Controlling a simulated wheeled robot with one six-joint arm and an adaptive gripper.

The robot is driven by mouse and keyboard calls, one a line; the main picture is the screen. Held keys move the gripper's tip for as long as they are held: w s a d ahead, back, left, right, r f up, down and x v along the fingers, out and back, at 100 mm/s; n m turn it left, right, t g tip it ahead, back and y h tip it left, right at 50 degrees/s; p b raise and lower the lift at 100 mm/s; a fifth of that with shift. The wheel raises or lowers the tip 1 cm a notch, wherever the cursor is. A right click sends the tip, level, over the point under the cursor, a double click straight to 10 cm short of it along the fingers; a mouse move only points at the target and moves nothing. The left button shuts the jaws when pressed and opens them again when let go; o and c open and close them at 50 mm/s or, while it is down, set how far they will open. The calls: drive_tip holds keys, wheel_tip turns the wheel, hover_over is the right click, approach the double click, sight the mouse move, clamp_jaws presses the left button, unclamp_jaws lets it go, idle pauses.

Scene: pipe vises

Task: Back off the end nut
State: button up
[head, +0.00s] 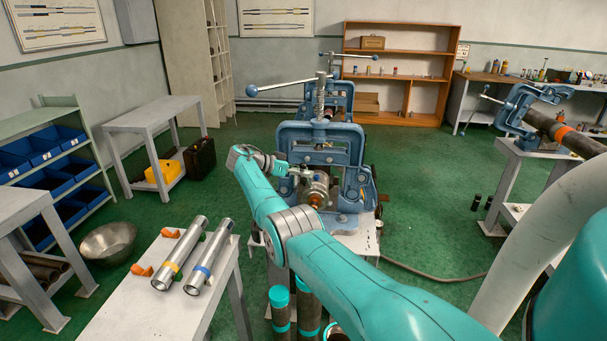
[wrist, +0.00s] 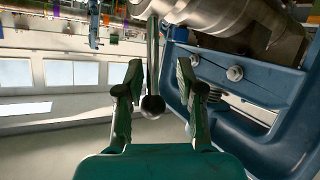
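In the head view, a blue vise (head: 346,160) stands on a pale stand in the middle, holding a silver round fitting (head: 317,183) with a copper-coloured end toward me. I cannot tell exactly which part is the end nut. In the wrist view, a shiny silver cylinder (wrist: 225,14) crosses the top, and a thin metal bar (wrist: 152,55) with a ball end (wrist: 152,106) hangs beside it. My gripper (wrist: 158,80) is open, with one finger on each side of the bar. Gaps show on both sides of it. In the head view my gripper (head: 300,171) is small beside the fitting.
The vise frame (wrist: 275,125) is close to my right finger in the wrist view. Two silver pipes (head: 181,252) and orange blocks lie on a bench at lower left. Dark pipes (head: 309,313) with teal bands stand below my arm. Another vise (head: 518,108) holds a pipe at right.

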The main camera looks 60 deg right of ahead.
drive_tip(key=shift+f, duration=0.1)
drive_tip(key=v, duration=0.7)
drive_tip(key=shift+a, duration=0.2)
drive_tip(key=shift+w, duration=0.1)
drive_tip(key=shift+a, duration=0.1)
